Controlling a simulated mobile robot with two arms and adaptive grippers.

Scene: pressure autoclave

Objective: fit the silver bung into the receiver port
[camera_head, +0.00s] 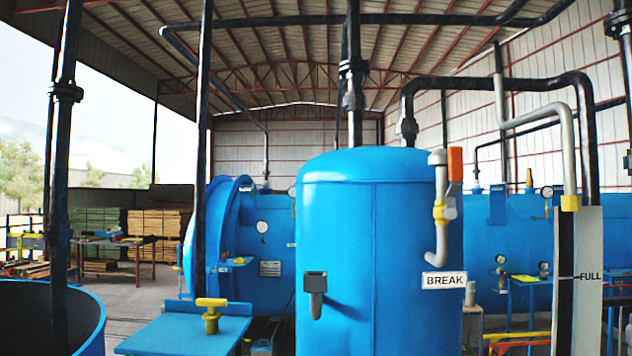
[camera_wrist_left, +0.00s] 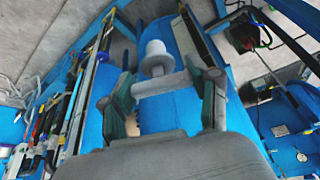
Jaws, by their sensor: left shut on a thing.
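In the left wrist view my left gripper (camera_wrist_left: 169,80) is shut on a pale silver-grey piece, which I take to be the silver bung (camera_wrist_left: 154,53). It has a round flanged end pointing away from the palm and a grey bar across between the fingers. No gripper shows in the head view. The receiver (camera_head: 375,240) looks to be the tall blue tank in the middle of the head view. A dark grey fitting (camera_head: 315,284) sticks out of its front; I cannot tell whether this is the port. The bung is not visible in the head view.
A blue table (camera_head: 185,338) with a yellow T-handled piece (camera_head: 211,313) stands left of the tank. A grey pipe with an orange handle (camera_head: 455,165) and a BREAK sign (camera_head: 444,280) are on its right. A black vertical pipe (camera_head: 202,150) rises behind the table.

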